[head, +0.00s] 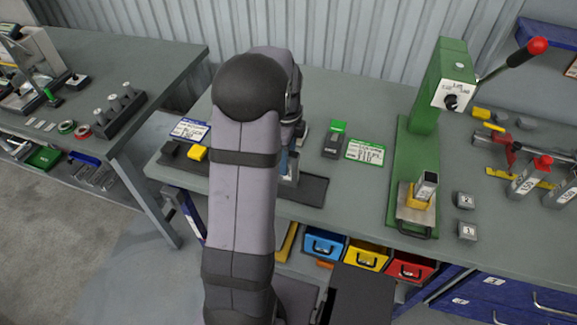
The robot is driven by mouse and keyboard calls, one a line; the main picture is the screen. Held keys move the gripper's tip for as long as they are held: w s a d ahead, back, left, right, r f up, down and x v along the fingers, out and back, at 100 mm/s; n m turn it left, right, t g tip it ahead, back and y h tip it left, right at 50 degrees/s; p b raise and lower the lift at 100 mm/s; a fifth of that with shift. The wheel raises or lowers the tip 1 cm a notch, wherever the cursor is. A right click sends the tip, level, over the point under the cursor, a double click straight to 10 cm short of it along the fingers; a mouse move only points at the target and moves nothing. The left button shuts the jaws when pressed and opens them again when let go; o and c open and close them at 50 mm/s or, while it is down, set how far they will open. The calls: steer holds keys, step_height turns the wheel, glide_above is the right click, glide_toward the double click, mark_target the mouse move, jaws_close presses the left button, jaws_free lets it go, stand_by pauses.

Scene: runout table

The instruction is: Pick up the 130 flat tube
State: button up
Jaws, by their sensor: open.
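My arm fills the middle of the head view and hides most of my gripper (291,146), which points down over the dark mat (312,190) on the bench. My gripper is open; its fingertips are hard to make out. A small metal and bluish shape shows beside the arm at the mat, too hidden to name. I cannot read which one is the 130 flat tube.
A green press (440,95) with a red-knobbed lever stands right of the arm. Green-edged (366,152) and blue-edged (190,129) label cards lie on the bench. Small marked blocks (466,200) sit near the front edge. Blue, yellow and red bins (368,256) hang below.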

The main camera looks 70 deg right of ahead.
steer(key=shift+s+a+f+p, duration=0.1)
steer(key=shift+f+p, duration=0.6)
steer(key=shift+f, duration=0.65)
steer(key=shift+s+f+p, duration=0.1)
steer(key=shift+f+p, duration=0.55)
steer(key=shift+f, duration=0.65)
jaws_close()
